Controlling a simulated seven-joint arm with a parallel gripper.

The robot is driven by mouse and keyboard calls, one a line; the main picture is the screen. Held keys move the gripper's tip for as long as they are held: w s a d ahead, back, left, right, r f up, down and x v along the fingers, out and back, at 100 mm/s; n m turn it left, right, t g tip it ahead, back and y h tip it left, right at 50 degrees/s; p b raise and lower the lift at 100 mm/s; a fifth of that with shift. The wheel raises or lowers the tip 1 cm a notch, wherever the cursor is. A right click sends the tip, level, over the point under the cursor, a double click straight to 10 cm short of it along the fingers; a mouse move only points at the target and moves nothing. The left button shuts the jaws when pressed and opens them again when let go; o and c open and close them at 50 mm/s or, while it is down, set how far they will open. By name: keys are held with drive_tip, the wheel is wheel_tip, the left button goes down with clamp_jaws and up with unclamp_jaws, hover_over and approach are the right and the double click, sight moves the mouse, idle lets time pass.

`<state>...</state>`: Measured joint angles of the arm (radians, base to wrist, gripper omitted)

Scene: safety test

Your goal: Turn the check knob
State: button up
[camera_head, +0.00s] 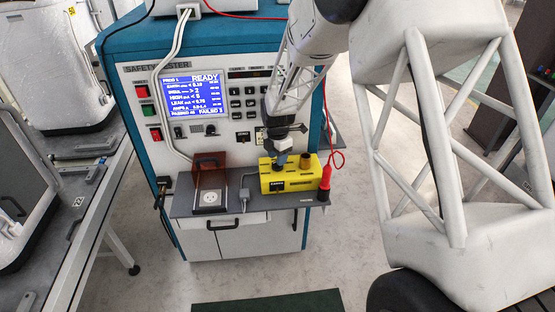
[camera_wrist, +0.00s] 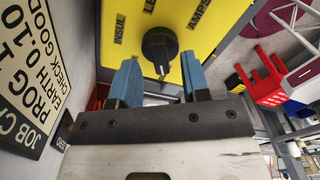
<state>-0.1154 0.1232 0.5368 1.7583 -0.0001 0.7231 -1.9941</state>
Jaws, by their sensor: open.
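A black check knob (camera_wrist: 160,48) with a pointer sits on a yellow face lettered INSUL, LE and AMPS in the wrist view. The yellow box (camera_head: 270,186) stands on the shelf of the safety tester in the head view. My gripper (camera_head: 281,152) is over the left part of this box, pointing down, and hides the knob there. In the wrist view my gripper (camera_wrist: 159,64) is open, with one blue finger to each side of the knob and nothing held. I cannot tell how far the fingertips are from the knob.
The tester's blue screen (camera_head: 194,93) reads READY. A socket unit with a brown cover (camera_head: 210,170) is to the left. A job card (camera_wrist: 38,70) is near my gripper.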

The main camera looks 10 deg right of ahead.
drive_tip(key=shift+r, duration=3.05)
drive_tip(key=shift+s+d+r, duration=0.1)
drive_tip(key=shift+s+r, duration=0.05)
drive_tip(key=shift+r, duration=0.1)
drive_tip(key=s+d+r+m+t, duration=0.1)
drive_tip(key=s+d+r+m, duration=0.2)
drive_tip(key=s+r+m, duration=0.45)
drive_tip(key=s+d+r+m, duration=0.3)
drive_tip(key=s+r+m, duration=0.2)
drive_tip(key=s+r, duration=0.6)
drive_tip(key=s+d+m+t, duration=0.1)
drive_tip(key=s+m, duration=1.1)
drive_tip(key=s, duration=1.3)
drive_tip(key=shift+d+r+t, duration=0.2)
drive_tip(key=shift+d+t, duration=0.1)
drive_tip(key=shift+d, duration=0.55)
